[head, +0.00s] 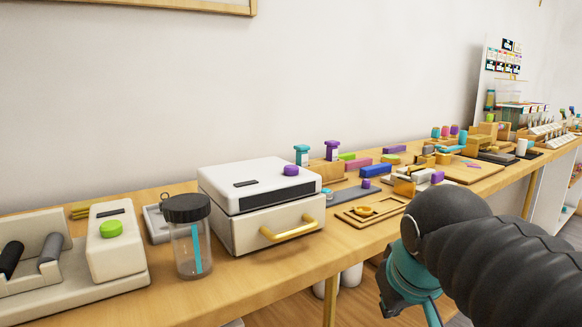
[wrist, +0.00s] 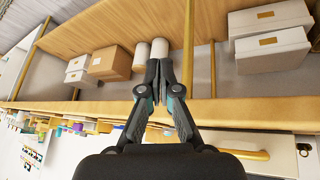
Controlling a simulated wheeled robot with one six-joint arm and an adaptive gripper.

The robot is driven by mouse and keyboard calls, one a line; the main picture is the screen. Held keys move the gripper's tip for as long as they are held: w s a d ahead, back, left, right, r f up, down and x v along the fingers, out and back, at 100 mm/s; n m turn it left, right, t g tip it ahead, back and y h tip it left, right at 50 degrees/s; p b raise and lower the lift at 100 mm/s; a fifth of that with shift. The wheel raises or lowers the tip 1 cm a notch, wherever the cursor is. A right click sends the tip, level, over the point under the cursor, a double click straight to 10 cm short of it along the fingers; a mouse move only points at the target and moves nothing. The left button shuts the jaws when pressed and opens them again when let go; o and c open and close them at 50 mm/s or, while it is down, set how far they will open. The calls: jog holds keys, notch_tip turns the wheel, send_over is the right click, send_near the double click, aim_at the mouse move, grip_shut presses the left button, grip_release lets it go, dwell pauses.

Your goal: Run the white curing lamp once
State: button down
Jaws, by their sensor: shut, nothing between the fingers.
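A white box-shaped unit (head: 262,205), which looks like the curing lamp, stands on the wooden table in the head view. It has a purple knob or button on top, a dark front slot and a closed drawer with a gold handle (head: 290,230). The handle also shows low in the wrist view (wrist: 240,154). A smaller white device (head: 117,243) with a green button (head: 111,229) stands further left. My gripper (wrist: 158,68) is shut and empty, by the table's front edge. In the head view my arm hides part of it; it is right of the white unit, apart from it.
A dark-lidded jar (head: 189,236) stands just left of the white unit. Right of it are a wooden tray (head: 368,211) and several small coloured blocks. Under the table, the wrist view shows cardboard boxes (wrist: 110,62) and white cylinders (wrist: 159,47).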

jog(key=w+a+r+n+t+h, duration=0.1)
jog(key=w+a+r, duration=0.2)
jog(key=w+r, duration=0.5)
jog(key=w+a+r+n, duration=0.25)
jog(key=w+r, duration=0.25)
jog(key=r, duration=0.4)
notch_tip(320, 180, up, 11)
jog(key=t+h, duration=0.1)
jog(key=t, duration=0.1)
send_over(290, 167)
jog(key=shift+r+n, duration=0.1)
jog(key=shift+n, duration=0.25)
jog(key=shift+s+f+b, duration=0.1)
jog(key=shift+f+b, duration=2.25)
jog(key=shift+f, duration=2.05)
jog(key=shift+f, duration=0.1)
jog(key=shift+f, duration=0.35)
